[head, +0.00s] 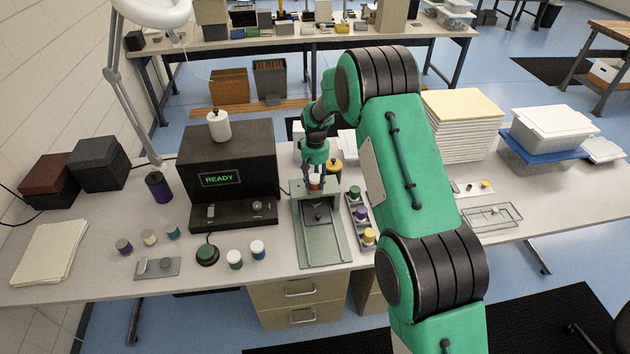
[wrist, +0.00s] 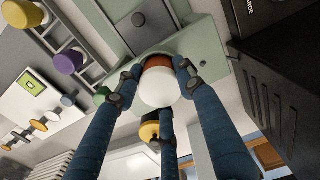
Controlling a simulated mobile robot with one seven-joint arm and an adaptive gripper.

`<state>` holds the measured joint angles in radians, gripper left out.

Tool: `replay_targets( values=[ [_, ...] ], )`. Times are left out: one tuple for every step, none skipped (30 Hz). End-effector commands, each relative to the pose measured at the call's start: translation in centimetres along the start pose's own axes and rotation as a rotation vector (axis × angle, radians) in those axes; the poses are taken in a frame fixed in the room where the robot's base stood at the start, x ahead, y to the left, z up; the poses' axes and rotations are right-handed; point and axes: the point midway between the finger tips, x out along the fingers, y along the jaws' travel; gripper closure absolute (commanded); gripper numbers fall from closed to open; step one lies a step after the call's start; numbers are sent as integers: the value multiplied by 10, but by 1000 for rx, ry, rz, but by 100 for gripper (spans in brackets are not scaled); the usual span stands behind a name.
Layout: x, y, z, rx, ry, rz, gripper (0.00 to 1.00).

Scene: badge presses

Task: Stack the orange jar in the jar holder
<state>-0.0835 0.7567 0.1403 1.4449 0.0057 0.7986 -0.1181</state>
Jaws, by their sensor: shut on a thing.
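The orange jar, a white piece with an orange-red band, is between the blue fingers of my gripper (head: 316,183). In the wrist view the jar (wrist: 157,88) shows its white round end towards the camera, with the fingers (wrist: 158,95) closed around it. It is over the back part of the grey-green press stand (head: 320,245); I cannot tell whether it touches the stand. A narrow grey rack (head: 364,224), apparently the jar holder, stands just right of the stand. It holds jars with green (head: 354,192), purple (head: 360,212) and yellow (head: 369,235) tops.
A black machine (head: 227,165) reading READY stands left of the stand. Several small jars and a green button (head: 207,254) sit before it. A paper stack (head: 460,125) and a wire tray (head: 492,216) are to the right.

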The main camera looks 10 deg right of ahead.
Motion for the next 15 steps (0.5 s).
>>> replay_targets(
  values=[
    [5, 0, 2, 0, -3, 0, 91],
    [6, 0, 2, 0, -3, 0, 91],
    [7, 0, 2, 0, -4, -1, 91],
    [7, 0, 2, 0, -4, -1, 91],
    [8, 0, 2, 0, -4, -1, 91],
    [8, 0, 2, 0, -5, -1, 91],
    [9, 0, 3, 0, -6, -1, 60],
    [9, 0, 3, 0, -6, -1, 54],
    [10, 0, 3, 0, -7, -1, 46],
    [10, 0, 3, 0, -7, -1, 43],
    [10, 0, 4, 0, -7, -1, 43],
    [10, 0, 4, 0, -8, -1, 43],
    [10, 0, 4, 0, -8, -1, 43],
    [10, 0, 4, 0, -8, -1, 43],
    [10, 0, 4, 0, -8, -1, 43]
  ],
)
